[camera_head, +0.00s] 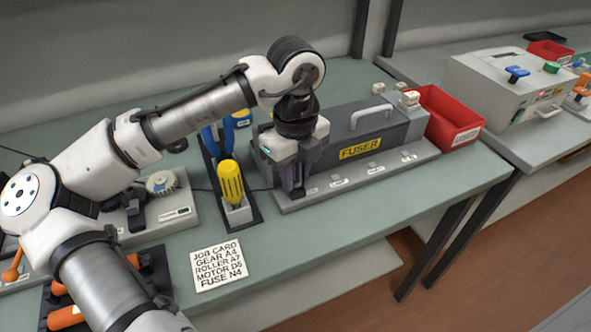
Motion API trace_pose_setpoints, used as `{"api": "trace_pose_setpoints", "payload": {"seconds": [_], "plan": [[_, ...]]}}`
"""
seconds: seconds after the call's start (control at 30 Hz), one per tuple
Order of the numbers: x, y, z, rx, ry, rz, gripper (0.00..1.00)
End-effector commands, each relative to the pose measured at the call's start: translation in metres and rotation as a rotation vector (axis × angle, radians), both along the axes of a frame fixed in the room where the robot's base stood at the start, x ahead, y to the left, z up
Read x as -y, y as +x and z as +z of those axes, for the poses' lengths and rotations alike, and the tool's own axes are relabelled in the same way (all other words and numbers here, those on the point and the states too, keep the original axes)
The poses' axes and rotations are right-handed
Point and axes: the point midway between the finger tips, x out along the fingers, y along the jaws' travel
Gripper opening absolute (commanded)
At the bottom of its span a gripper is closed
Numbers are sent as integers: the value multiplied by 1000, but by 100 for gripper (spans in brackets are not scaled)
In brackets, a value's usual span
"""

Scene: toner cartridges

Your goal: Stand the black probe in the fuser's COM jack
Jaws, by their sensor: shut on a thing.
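The fuser (412,128) is a long grey unit with a handle, a yellow FUSER label and a front ledge (425,154). Small white tags with dark marks run along the ledge; their print is too small to read, so I cannot tell which is COM. My gripper (294,192) points down at the left end of the ledge, in front of the fuser. It is shut on what seems to be the black probe, mostly hidden between the dark fingers. A thin black cable reaches the gripper from the left. I cannot tell whether the probe tip is in a jack.
A stand with a yellow-handled tool (231,182) and blue-handled pliers (209,138) is close left of my gripper. A red bin (447,118) stands right of the fuser. A job card (219,265) lies in front. The green bench (330,215) is clear before the ledge.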

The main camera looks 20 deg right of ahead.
Motion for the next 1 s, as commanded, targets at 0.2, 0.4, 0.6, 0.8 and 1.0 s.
{"api": "trace_pose_setpoints", "payload": {"seconds": [0.2,0.4,0.6,0.8,1.0], "plan": [[0,0,0,0,-1,0,0],[0,0,0,0,-1,0,0],[0,0,-2,-1,-1,0,0],[0,0,-4,-1,-1,0,0],[0,0,-4,0,-1,0,38]]}}
